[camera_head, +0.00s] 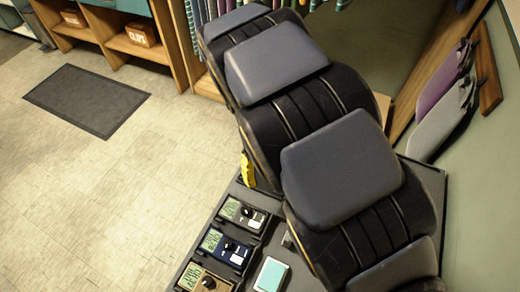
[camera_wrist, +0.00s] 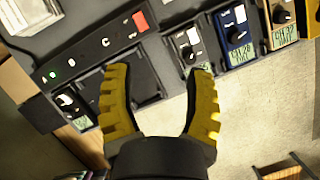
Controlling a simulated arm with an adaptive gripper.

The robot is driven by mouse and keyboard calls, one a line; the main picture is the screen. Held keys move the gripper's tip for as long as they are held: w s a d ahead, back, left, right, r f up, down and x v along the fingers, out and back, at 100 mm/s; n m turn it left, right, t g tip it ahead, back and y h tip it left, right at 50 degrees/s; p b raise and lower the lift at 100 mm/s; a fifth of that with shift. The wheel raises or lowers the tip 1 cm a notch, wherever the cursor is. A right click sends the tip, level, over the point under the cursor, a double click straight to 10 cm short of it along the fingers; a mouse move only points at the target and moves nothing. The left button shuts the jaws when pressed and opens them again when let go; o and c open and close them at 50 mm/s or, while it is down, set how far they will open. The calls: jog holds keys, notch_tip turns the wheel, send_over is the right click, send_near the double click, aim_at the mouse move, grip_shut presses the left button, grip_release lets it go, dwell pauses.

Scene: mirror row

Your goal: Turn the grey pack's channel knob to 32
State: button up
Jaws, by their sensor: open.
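The grey pack (camera_head: 230,209) sits in the row at the table's edge, above the blue pack in the head view. Its dark channel knob (camera_head: 247,212) and green display show, but the reading is too small to make out. In the wrist view the grey pack (camera_wrist: 181,41) and its knob (camera_wrist: 187,53) lie just beyond my right finger's tip. My gripper (camera_wrist: 160,72) is open and empty, its yellow fingers apart over a dark empty bay and pale floor. In the head view only one yellow finger shows; my arm hides the rest.
The blue pack (camera_head: 214,244) and tan pack (camera_head: 190,274) stand beside the grey one. Another pack (camera_wrist: 80,122) lies left of my gripper in the wrist view. A dark lettered panel (camera_wrist: 75,65) with small lights borders the bay. A teal box (camera_head: 271,275) lies near the packs.

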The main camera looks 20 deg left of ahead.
aim_at(245, 209)
jog(key=s+a+f+n, duration=0.1)
jog(key=a+f, duration=0.1)
jog(key=s+a+f+n, duration=0.1)
jog(key=a+f, duration=0.1)
jog(key=s+a+f+n, duration=0.1)
jog(key=a+f, duration=0.1)
jog(key=shift+s+a+h, duration=0.2)
jog(key=shift+s+h, duration=0.05)
jog(key=shift+h, duration=0.05)
jog(key=x, duration=0.7)
jog(key=shift+w+d+f, duration=0.1)
jog(key=shift+f, duration=0.2)
jog(key=shift+c, duration=0.3)
grip_shut()
